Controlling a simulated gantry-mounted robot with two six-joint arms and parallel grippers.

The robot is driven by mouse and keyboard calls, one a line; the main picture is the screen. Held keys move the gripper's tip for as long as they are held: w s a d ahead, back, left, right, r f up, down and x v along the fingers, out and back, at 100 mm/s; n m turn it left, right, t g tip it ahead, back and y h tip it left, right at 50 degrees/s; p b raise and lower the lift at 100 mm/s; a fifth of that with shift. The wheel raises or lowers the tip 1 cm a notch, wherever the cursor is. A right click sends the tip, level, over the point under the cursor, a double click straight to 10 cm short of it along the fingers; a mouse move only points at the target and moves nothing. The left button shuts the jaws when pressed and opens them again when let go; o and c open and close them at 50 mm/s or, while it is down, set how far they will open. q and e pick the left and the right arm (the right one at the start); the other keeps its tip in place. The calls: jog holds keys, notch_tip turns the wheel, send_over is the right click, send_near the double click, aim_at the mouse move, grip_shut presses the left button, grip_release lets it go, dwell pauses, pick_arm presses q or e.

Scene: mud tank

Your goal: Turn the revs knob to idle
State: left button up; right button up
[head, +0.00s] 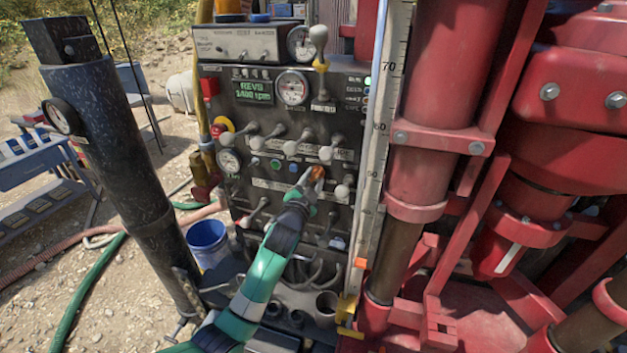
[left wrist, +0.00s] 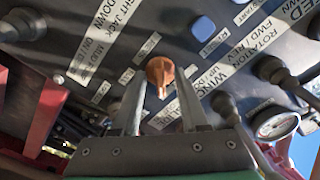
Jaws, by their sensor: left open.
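The orange knob (head: 318,172) sits on the dark control panel, and its round body with a narrow pointer shows in the left wrist view (left wrist: 160,72). My left gripper (head: 308,178) is open right at the knob. In the left wrist view the fingertips of this gripper (left wrist: 160,78) stand one on each side of the knob, with gaps visible. I cannot tell whether they touch it. The green display (head: 254,92) reads REVS and about 1400 rpm. My right gripper is not in view.
Several levers with grey ball ends, such as this one (head: 342,191), surround the knob closely. A blue button (head: 292,167) is just left of it. A vertical scale (head: 376,150) and red rig frame (head: 440,140) stand to the right. A blue bucket (head: 208,242) is lower left.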

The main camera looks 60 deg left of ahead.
pick_arm(q)
grip_shut()
dwell(0.6)
jog(key=n+b, duration=0.2)
jog(key=n, duration=0.1)
jog(key=shift+f+b, duration=0.15)
jog(key=shift+b, duration=0.15)
jog(key=n+b, duration=0.2)
jog(key=n, duration=0.1)
jog(key=shift+n, duration=0.3)
jog(key=shift+n+b, duration=0.4)
jog(key=shift+n, duration=0.7)
grip_release()
